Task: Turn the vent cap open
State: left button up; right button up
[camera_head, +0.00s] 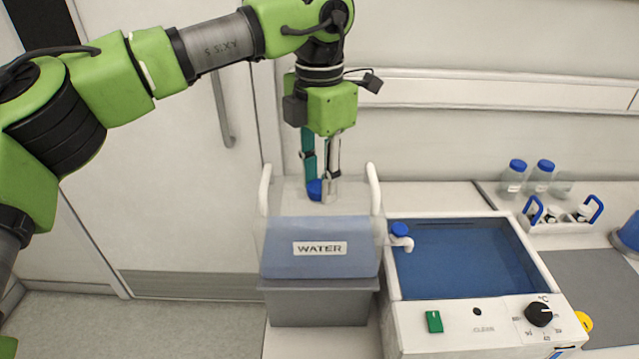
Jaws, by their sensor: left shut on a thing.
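The vent cap (314,190) is a small blue cap on top of the clear water container labelled WATER (318,265). My left gripper (320,194) comes down from above and is shut on the cap, with one finger on each side of it. The fingers partly cover the cap, and I cannot tell how far it is turned. A second blue cap (399,229) sits on the white spout at the container's lower right, over the bath's edge. My right gripper is not in view.
The container stands on a grey box (318,305). To its right is a water bath (470,335) with a green switch and a black dial. Blue-capped bottles (513,178) and a small rack (560,217) stand at the back right. A white wall rail runs behind the gripper.

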aim_at(320, 186)
pick_arm(q)
jog(key=n+b, duration=0.2)
jog(key=n, duration=0.5)
jog(key=n+b, duration=0.2)
jog(key=n, duration=0.4)
jog(key=shift+n, duration=0.5)
jog(key=o, duration=1.1)
jog(key=shift+r, duration=0.15)
notch_tip(320, 186, up, 12)
jog(key=shift+f, duration=0.1)
